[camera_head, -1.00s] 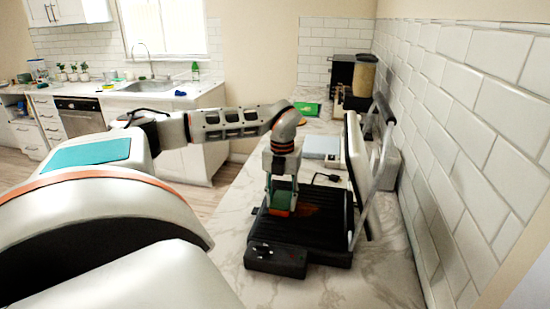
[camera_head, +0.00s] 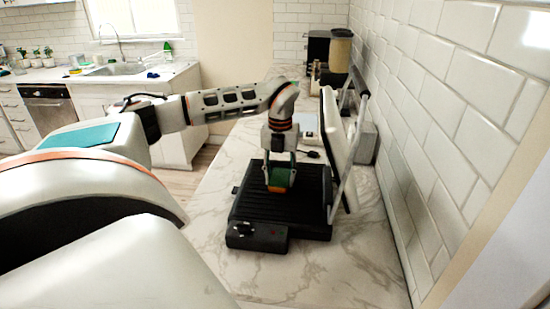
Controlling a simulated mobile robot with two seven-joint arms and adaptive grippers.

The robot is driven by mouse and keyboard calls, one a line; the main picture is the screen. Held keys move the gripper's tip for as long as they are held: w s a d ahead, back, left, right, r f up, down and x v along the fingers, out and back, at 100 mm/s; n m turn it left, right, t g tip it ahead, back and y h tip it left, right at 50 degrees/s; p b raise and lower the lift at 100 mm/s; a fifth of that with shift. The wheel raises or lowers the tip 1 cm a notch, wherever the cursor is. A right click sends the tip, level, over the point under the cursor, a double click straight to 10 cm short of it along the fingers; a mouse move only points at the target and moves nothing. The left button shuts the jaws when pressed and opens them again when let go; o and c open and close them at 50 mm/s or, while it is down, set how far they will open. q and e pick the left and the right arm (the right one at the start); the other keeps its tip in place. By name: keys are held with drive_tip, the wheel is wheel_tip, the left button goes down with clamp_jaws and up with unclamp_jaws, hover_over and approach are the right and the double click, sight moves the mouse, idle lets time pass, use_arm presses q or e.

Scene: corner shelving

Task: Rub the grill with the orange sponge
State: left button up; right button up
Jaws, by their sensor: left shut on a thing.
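The grill (camera_head: 255,206) is a black ridged plate on the marble counter, with a dark control box at its front and its lid raised on the right. My left gripper (camera_head: 279,176) points down over the back-middle of the plate. It is shut on a sponge (camera_head: 279,188), which shows green with an orange lower edge. The sponge appears to touch the plate, though its underside is hidden. My right gripper is not in view.
The marble counter (camera_head: 330,270) is clear in front of the grill. A tiled wall (camera_head: 440,150) closes off the right side. A jar-topped appliance (camera_head: 340,55) stands at the back. A sink (camera_head: 118,69) is on the far left counter.

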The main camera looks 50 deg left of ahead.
sight(286, 183)
use_arm(q)
drive_tip(key=shift+w+d, duration=0.45)
drive_tip(key=shift+w, duration=0.2)
drive_tip(key=shift+w+d, duration=0.4)
drive_tip(key=shift+w, duration=0.25)
drive_tip(key=shift+w+d, duration=0.9)
drive_tip(key=shift+w, duration=0.3)
drive_tip(key=shift+s+d, duration=0.75)
drive_tip(key=shift+d, duration=0.3)
drive_tip(key=shift+s+a+f, duration=0.15)
drive_tip(key=shift+s+a, duration=0.5)
drive_tip(key=shift+s, duration=0.25)
drive_tip(key=shift+s+a+f, duration=0.1)
drive_tip(key=shift+s+a, duration=0.55)
drive_tip(key=shift+s, duration=0.25)
drive_tip(key=shift+s+a+r, duration=0.15)
drive_tip(key=shift+s+a, duration=0.8)
drive_tip(key=shift+s, duration=0.3)
drive_tip(key=shift+s+a+r, duration=0.1)
drive_tip(key=shift+s+a, duration=0.8)
drive_tip(key=shift+s, duration=0.35)
drive_tip(key=shift+s+a, duration=0.45)
drive_tip(key=shift+s, duration=0.2)
drive_tip(key=shift+s+a, duration=0.4)
drive_tip(key=shift+s, duration=0.25)
drive_tip(key=shift+w, duration=0.1)
